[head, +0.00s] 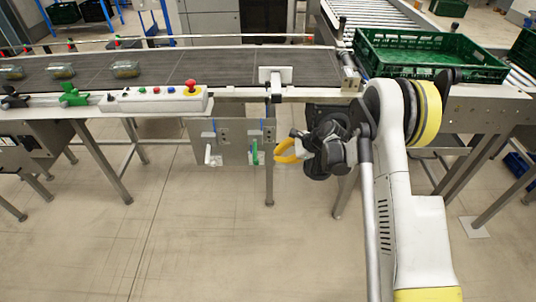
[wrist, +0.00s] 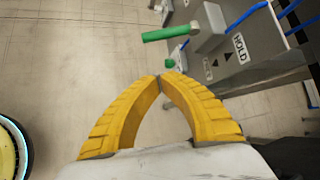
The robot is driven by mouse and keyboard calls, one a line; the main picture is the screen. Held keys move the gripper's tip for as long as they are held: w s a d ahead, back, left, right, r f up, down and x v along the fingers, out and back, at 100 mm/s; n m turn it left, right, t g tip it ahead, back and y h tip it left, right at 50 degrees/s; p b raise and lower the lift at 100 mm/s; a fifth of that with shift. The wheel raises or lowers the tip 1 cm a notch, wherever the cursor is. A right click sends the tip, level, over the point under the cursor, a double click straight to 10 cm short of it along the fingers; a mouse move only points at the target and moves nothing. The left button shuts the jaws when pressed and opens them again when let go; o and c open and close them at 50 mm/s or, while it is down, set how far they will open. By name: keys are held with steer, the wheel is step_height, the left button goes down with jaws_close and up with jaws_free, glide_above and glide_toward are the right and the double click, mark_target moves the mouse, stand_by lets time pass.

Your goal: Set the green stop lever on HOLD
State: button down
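The green stop lever (head: 254,152) is on the right part of a grey panel below the conveyor. In the wrist view its green handle (wrist: 166,34) sticks out to the left from a grey housing. A HOLD label (wrist: 240,47) with a small arrow is on the housing, with a second label, hard to read, beside it. I cannot tell which label the lever is set to. My gripper (head: 276,150) is just right of the lever. In the wrist view its yellow fingers (wrist: 160,77) meet at the tips, empty, below the handle and apart from it.
A short green piece (wrist: 169,63) lies just beyond my fingertips. A white lever (head: 212,157) is on the panel's left part. The belt (head: 150,65) carries several glass-like items above a control box (head: 155,100) with a red button. A green crate (head: 430,55) stands at right.

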steer(key=w+a+f+b, duration=0.1)
steer(key=a+f+b, duration=0.2)
steer(key=a+b, duration=0.2)
steer(key=shift+w+a+f, duration=0.3)
steer(key=shift+a, duration=0.8)
steer(key=shift+s+r+g, duration=0.15)
steer(key=shift+r+g, duration=0.15)
steer(key=shift+g, duration=0.3)
steer(key=shift+s+r+m+g+p, duration=0.25)
steer(key=shift+r+g+p, duration=0.25)
steer(key=shift+r, duration=0.3)
steer(key=shift+s+r+m+g+p, duration=0.1)
steer(key=shift+r+m+g+p, duration=0.3)
steer(key=shift+r, duration=0.4)
steer(key=shift+s+r+m+g+p, duration=0.2)
steer(key=shift+r+g+p, duration=0.3)
steer(key=shift+r, duration=0.3)
steer(key=shift+a+r, duration=0.1)
steer(key=shift+r, duration=0.05)
